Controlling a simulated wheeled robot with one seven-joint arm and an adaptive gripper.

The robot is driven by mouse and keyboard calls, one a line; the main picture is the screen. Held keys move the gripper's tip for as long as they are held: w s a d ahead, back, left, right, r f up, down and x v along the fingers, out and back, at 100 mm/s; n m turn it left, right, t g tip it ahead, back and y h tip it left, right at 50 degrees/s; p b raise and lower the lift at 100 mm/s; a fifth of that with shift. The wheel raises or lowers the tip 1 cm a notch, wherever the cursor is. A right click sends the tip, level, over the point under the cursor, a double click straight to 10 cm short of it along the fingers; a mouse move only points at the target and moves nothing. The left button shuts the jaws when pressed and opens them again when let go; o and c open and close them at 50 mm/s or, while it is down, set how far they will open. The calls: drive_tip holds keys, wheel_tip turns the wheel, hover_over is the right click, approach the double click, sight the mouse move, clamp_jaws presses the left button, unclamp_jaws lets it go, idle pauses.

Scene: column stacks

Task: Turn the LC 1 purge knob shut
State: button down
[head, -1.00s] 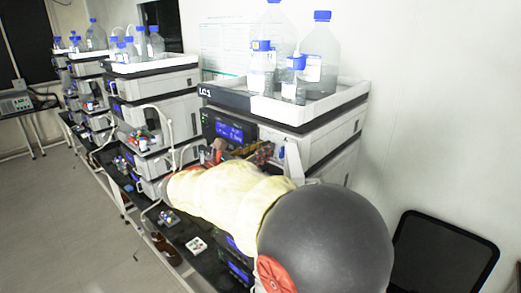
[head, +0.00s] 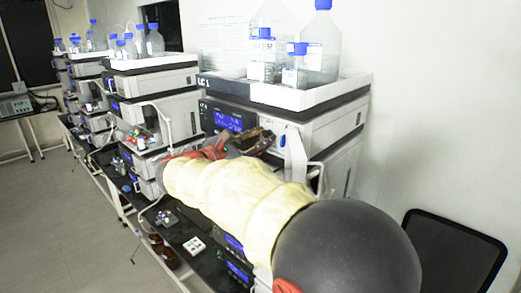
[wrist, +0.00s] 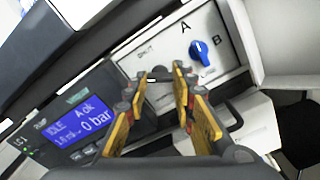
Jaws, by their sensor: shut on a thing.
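The LC 1 stack (head: 310,135) stands at the right, with its label on the top tray. My gripper (head: 266,140) is at the front of its top module, right of the blue display (head: 228,120). In the wrist view my gripper (wrist: 160,76) has its yellow-padded fingers around a small dark piece at the lower edge of the white panel (wrist: 165,50). I take this piece to be the purge knob; the fingers hide most of it and its angle cannot be told. A blue knob (wrist: 198,52) between the letters A and B sits to the right, clear of the fingers.
Bottles (head: 322,45) with blue caps stand in the white tray (head: 310,93) above. A pale open door or flap (head: 296,158) juts out right of the gripper. More stacks (head: 155,100) line the bench to the left. The floor (head: 60,215) at left is clear.

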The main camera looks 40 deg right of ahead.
drive_tip(key=m+b, duration=0.2)
drive_tip(key=b, duration=0.1)
drive_tip(key=m+b, duration=0.2)
drive_tip(key=b, duration=0.1)
drive_tip(key=m+b, duration=0.2)
drive_tip(key=shift+f+b, duration=0.3)
drive_tip(key=shift+b, duration=0.1)
drive_tip(key=m+b, duration=0.5)
drive_tip(key=b, duration=0.1)
drive_tip(key=shift+r+m, duration=0.15)
drive_tip(key=shift+m, duration=0.25)
drive_tip(key=shift+b, duration=0.35)
drive_tip(key=c, duration=1.8)
unclamp_jaws()
drive_tip(key=shift+r, duration=0.1)
drive_tip(key=shift+o, duration=0.2)
drive_tip(key=a, duration=1.2)
drive_tip(key=shift+s, duration=0.45)
